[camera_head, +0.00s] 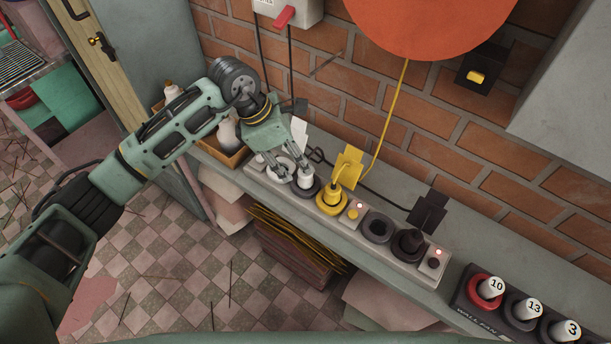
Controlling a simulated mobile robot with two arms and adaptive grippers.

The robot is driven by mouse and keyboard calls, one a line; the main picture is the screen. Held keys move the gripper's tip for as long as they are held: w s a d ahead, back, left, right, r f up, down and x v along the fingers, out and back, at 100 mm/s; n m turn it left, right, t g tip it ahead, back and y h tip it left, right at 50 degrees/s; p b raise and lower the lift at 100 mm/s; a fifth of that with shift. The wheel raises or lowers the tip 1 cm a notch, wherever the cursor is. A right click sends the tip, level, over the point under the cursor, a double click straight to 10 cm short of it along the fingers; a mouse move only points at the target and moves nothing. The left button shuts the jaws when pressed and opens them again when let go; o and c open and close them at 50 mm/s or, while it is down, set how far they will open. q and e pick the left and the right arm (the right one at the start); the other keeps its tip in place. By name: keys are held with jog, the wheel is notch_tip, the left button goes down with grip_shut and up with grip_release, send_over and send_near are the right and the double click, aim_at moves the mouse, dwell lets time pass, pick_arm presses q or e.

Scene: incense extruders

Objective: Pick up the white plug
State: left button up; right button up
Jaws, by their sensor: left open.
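The white plug (306,180) stands upright in a dark round socket of the grey power strip (396,263), on the narrow grey shelf. My left gripper (294,174) is open and reaches down over the strip's left end. One fingertip is at the white plug's upper part and the other is left of it; I cannot tell whether either touches it. A white tag (299,132) shows behind the gripper. My right gripper is not in view.
A yellow plug (332,194) with a yellow tag (347,167) stands just right of the white plug. A black plug (410,240) is farther right, past an empty socket (377,228). A box with bottles (229,133) stands left; numbered knobs (490,287) are at lower right.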

aim_at(306, 179)
pick_arm(q)
jog(key=p+x, duration=0.2)
jog(key=x, duration=0.2)
jog(key=shift+d+f, duration=0.4)
jog(key=shift+f, duration=0.35)
jog(key=shift+w, duration=0.1)
grip_shut()
